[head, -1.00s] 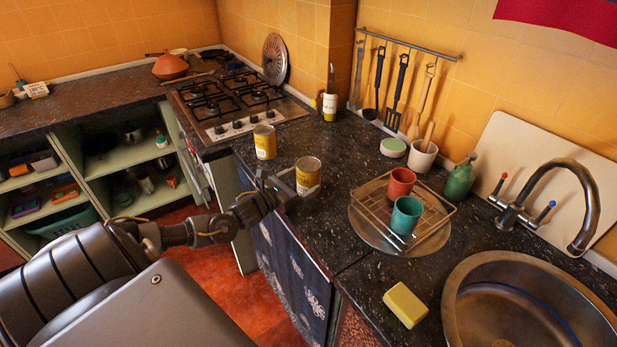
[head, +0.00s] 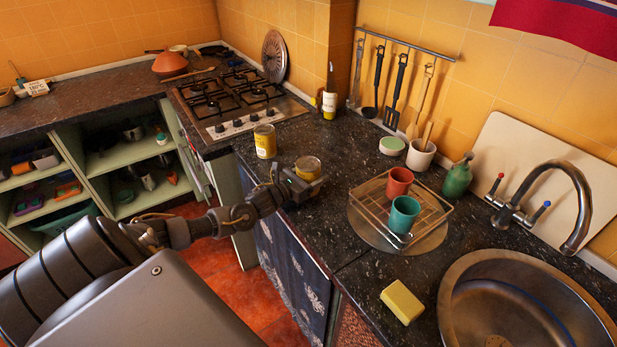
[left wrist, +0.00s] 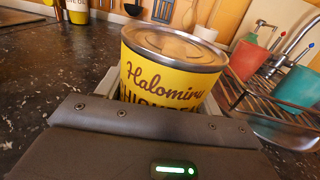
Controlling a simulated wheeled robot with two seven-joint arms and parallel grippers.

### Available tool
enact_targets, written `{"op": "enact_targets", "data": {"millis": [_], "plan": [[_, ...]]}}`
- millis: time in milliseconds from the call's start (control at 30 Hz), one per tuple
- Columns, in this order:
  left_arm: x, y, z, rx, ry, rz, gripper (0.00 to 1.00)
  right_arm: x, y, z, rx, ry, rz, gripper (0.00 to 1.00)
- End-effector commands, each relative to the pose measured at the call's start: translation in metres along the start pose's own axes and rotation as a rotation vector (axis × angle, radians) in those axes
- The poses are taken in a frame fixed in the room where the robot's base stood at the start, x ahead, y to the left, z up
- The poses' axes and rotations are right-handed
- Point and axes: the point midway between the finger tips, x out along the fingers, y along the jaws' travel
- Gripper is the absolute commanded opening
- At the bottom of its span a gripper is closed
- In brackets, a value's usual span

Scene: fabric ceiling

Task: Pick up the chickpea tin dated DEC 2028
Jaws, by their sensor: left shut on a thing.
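A yellow tin with a metal lid (head: 308,167) is in my left gripper (head: 303,184) over the counter's front edge. In the left wrist view the tin (left wrist: 170,75) stands upright between the jaws, with "Halomiru" on its label and the line below partly hidden. My left gripper is shut on it. I see no date on it, and cannot tell if it is clear of the counter. A second yellow tin (head: 265,141) stands upright on the counter to the left and farther back, its date unreadable. My right gripper is not in view.
A wire rack (head: 374,207) holds a red cup (head: 399,181) and a teal cup (head: 404,214) to the right. A yellow sponge (head: 402,302) lies by the sink (head: 447,300). An oil bottle (head: 329,104) stands behind, near the hob (head: 238,104).

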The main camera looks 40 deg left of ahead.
Motion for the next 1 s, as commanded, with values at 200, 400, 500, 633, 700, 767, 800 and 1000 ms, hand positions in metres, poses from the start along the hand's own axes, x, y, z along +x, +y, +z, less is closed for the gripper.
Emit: {"op": "enact_targets", "data": {"millis": [200, 400, 500, 633, 700, 767, 800, 1000], "plan": [[0.0, 0.001, 0.002, 0.0, -0.004, 0.001, 0.28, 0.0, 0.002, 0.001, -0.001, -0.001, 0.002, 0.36], [0.0, 0.001, 0.003, 0.001, -0.004, 0.001, 0.28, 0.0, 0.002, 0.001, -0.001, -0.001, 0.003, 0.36], [0.0, 0.001, 0.006, 0.001, -0.004, 0.0, 0.28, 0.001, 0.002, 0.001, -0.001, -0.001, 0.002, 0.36], [0.0, 0.001, 0.017, 0.003, -0.006, 0.0, 0.28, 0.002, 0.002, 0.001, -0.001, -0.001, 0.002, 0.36], [0.0, 0.001, 0.028, 0.003, -0.007, -0.001, 0.28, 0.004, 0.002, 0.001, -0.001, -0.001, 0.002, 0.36], [-0.005, 0.002, 0.037, 0.005, -0.004, -0.002, 0.28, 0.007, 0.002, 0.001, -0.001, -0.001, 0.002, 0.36], [-0.013, 0.003, 0.045, 0.007, -0.004, -0.002, 0.28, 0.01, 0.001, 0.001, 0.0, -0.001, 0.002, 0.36], [-0.059, 0.007, 0.091, 0.008, 0.005, -0.006, 0.28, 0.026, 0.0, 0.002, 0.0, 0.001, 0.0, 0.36]]}}
